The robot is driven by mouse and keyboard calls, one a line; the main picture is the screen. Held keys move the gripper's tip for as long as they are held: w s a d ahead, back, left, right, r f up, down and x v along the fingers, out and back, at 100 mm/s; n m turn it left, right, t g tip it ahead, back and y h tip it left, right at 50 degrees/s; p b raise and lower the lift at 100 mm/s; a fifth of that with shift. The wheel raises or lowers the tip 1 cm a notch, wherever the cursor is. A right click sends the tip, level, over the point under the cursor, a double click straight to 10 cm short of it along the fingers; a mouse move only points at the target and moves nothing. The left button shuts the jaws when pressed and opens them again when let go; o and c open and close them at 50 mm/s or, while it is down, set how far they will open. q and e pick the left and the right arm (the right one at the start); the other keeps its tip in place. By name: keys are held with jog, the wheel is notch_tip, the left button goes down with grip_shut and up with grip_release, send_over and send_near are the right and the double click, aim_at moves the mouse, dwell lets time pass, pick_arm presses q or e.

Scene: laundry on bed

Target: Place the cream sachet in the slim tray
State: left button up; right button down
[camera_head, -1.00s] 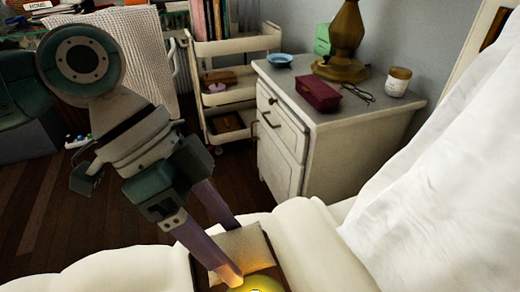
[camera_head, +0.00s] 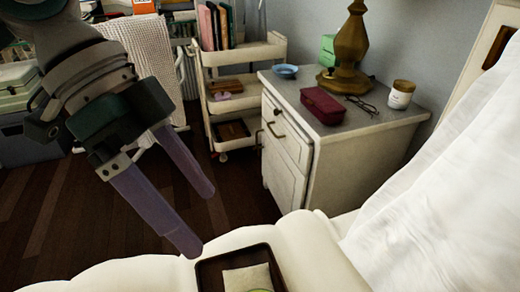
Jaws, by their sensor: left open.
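The cream sachet (camera_head: 247,278) lies flat inside the dark slim tray (camera_head: 205,272) on the bed, at the bottom of the head view. A green-yellow thing (camera_head: 261,291) shows at the very bottom edge, mostly cut off. The front of the tray is out of frame. My left gripper (camera_head: 199,220) is open and empty, above and to the left of the tray, apart from the sachet. My right gripper is not in view.
White bedding (camera_head: 120,276) surrounds the tray, with a large white pillow (camera_head: 440,200) at right. Behind stands a white nightstand (camera_head: 290,150) with a lamp (camera_head: 347,50), red box (camera_head: 321,106), glasses and jar. A cart (camera_head: 240,60) stands beside it.

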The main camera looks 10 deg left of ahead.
pick_arm(q)
jog(key=s+d+f+n+t+y, duration=0.1)
jog(key=s+d+f+n+t, duration=0.1)
jog(key=s+d+f+n, duration=0.3)
jog(key=s+a+n+t+y, duration=0.2)
jog(key=s+a+n+y, duration=0.3)
jog(key=s+a, duration=0.3)
jog(key=shift+a+r+n+t, duration=0.15)
jog(key=shift+a+n+t, duration=0.15)
jog(key=shift+a+n, duration=0.75)
jog(key=shift+a, duration=0.15)
notch_tip(320, 180, up, 57)
jog(key=p, duration=5.7)
jog(key=shift+r+p, duration=0.2)
jog(key=shift+p, duration=0.2)
jog(key=shift+w, duration=0.1)
